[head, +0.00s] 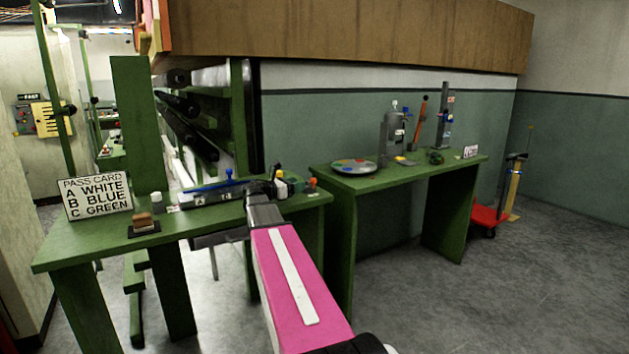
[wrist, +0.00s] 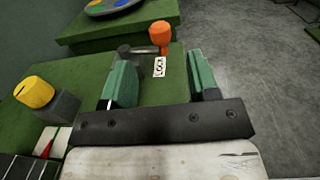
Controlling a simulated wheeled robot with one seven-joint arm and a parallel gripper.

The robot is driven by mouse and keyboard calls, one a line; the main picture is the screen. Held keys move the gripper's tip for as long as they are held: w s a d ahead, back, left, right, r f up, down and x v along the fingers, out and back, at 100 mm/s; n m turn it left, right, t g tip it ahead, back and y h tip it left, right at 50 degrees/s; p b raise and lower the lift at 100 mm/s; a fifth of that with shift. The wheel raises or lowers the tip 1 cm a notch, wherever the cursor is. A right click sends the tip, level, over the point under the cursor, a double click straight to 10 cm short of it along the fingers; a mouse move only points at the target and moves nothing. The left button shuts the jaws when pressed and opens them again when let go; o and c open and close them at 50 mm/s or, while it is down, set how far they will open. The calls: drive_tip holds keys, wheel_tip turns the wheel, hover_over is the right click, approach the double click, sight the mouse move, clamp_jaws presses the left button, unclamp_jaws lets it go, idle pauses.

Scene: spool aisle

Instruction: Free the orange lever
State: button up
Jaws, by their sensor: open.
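An orange knob (wrist: 160,34) stands upright on a short post near the end of the green bench, beside a white tag reading LOCK (wrist: 159,67) and a dark grey bar (wrist: 135,52). It also shows small in the head view (head: 312,182). My gripper (wrist: 159,78) is open, with its green fingers apart and nothing between them but bench top and tag. The orange knob lies beyond the fingertips, apart from them. On the second bench, an orange lever (head: 420,117) with a dark knob leans upright; its base is hard to make out.
A yellow knob on a grey block (wrist: 35,92) sits left of my gripper. The near bench also holds a pass card sign (head: 95,195), a stamp (head: 143,220) and a blue-handled tool (head: 215,183). The second bench carries a round tray with coloured spots (head: 353,167).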

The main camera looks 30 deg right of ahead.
sight(311, 181)
drive_tip(key=d, duration=1)
drive_tip(key=shift+w, duration=0.25)
clamp_jaws()
